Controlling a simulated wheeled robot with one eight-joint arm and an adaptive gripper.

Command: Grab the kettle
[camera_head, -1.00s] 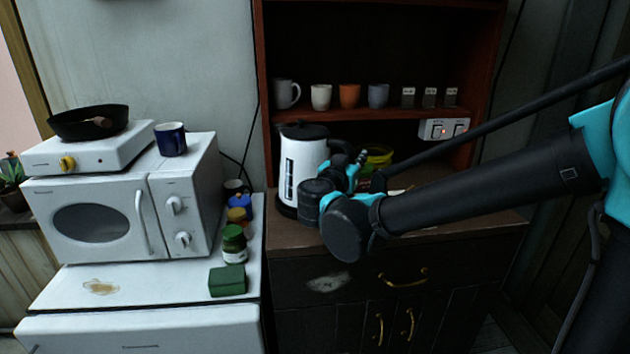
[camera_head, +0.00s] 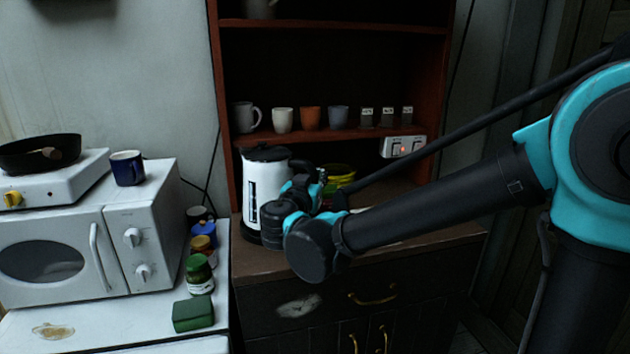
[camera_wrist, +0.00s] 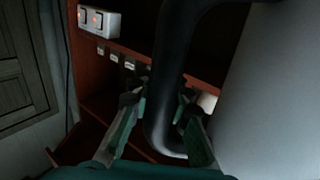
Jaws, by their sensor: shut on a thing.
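The kettle (camera_head: 265,182) is white with a black lid and a dark window strip. In the head view it stands upright on the brown cabinet top. Its white body (camera_wrist: 272,95) fills the right of the wrist view, and its black handle (camera_wrist: 172,75) runs down the middle. My gripper (camera_wrist: 165,128) has its two fingers on either side of the handle and is shut on it.
A shelf (camera_head: 350,135) with several mugs is above and behind the kettle. A power strip (camera_head: 404,147) is at the shelf's right. A yellow-green bowl (camera_head: 340,178) stands behind my wrist.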

